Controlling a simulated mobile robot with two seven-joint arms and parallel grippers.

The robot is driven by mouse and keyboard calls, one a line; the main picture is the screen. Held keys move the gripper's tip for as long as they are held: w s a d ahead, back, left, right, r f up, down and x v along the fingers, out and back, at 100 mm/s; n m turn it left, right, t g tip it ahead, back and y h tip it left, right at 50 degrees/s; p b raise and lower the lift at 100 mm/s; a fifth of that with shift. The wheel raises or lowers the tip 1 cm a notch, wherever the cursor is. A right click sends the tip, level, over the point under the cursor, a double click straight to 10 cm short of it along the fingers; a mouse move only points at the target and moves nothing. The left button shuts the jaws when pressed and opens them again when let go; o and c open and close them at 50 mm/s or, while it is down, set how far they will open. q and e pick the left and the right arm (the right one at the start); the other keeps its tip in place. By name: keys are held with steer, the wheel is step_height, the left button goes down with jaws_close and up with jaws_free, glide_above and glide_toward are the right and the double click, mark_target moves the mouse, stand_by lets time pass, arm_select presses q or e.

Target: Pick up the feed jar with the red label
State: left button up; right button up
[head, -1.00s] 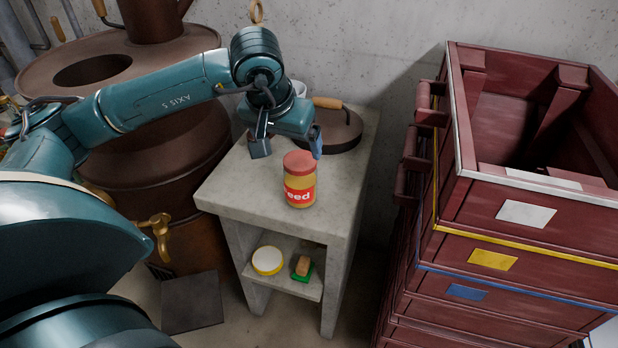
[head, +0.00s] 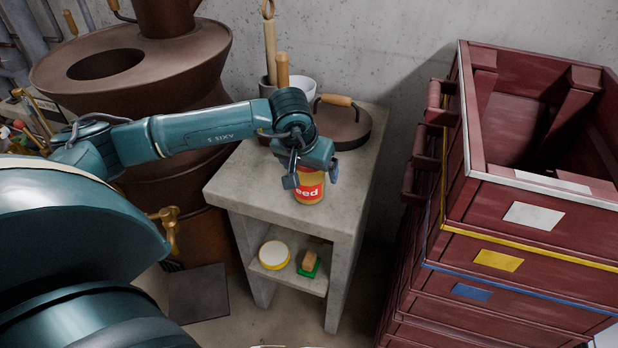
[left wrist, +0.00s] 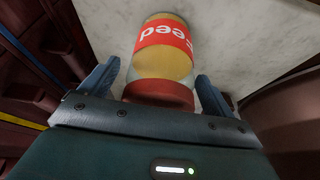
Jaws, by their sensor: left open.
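The feed jar (head: 309,188) stands upright on the concrete stand (head: 262,190). It has a red lid, a yellowish body and a red label with white letters. The fingers are open, one on each side, with visible gaps to the jar. My right gripper is not in view.
A dark round lid with a wooden handle (head: 340,125) lies behind the jar, beside a white bowl (head: 301,88). Stacked dark red crates (head: 480,205) stand to the right. A brown metal vessel (head: 190,60) stands left. The stand's lower shelf holds a yellow-rimmed tin (head: 274,255) and a green-based brush (head: 309,263).

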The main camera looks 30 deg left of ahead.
arm_select(q)
steer(key=c, duration=1.2)
steer(key=shift+c, duration=0.2)
steer(key=shift+r, duration=0.15)
